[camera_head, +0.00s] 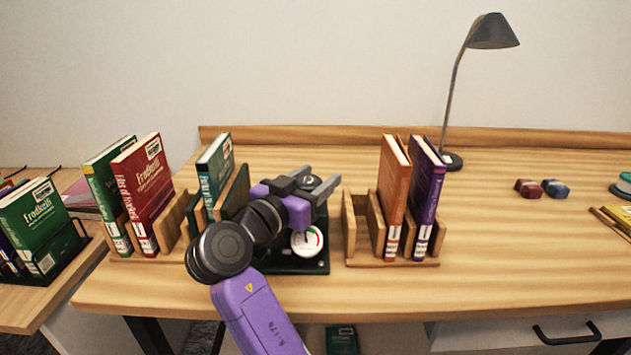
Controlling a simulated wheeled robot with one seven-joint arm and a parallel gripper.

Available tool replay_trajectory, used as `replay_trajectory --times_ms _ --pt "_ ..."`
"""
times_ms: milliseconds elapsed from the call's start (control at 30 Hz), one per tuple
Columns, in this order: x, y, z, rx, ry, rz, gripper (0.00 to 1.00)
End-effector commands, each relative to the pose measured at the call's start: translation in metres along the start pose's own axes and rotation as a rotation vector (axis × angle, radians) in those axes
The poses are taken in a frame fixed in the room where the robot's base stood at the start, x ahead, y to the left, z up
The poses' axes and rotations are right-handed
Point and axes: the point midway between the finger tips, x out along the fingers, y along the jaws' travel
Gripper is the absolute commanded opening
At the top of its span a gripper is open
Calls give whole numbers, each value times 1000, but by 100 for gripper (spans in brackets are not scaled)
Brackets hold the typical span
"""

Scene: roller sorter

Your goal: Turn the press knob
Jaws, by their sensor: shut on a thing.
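The press stands on the desk in the middle, between two wooden book racks. Its dark base (318,267) and a round white dial (307,243) with red and green marks show below my gripper. The press knob (310,181) is a small dark round top at the upper part of the press, mostly covered by my jaws. My gripper (314,183) comes in from the front left and is shut on the knob, with one grey finger on each side. My wrist and purple arm hide the left part of the press.
Green and red books (142,190) stand in the left rack, close to my arm. Orange (393,190) and purple (428,195) books stand in the right rack (355,228). A lamp (451,160) stands behind. The desk's right front (500,250) is clear.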

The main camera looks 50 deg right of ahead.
Motion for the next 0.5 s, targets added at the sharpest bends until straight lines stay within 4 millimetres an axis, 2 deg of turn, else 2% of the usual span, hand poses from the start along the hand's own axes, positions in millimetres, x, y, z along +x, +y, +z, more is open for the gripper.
replay_trajectory --times_ms 167,200,300,500 --pt "0 0 0 -3 0 -1 12" --pt "0 0 0 -3 0 -1 56" --pt "0 0 0 -3 0 -1 74" --pt "0 0 0 -2 0 -1 74"
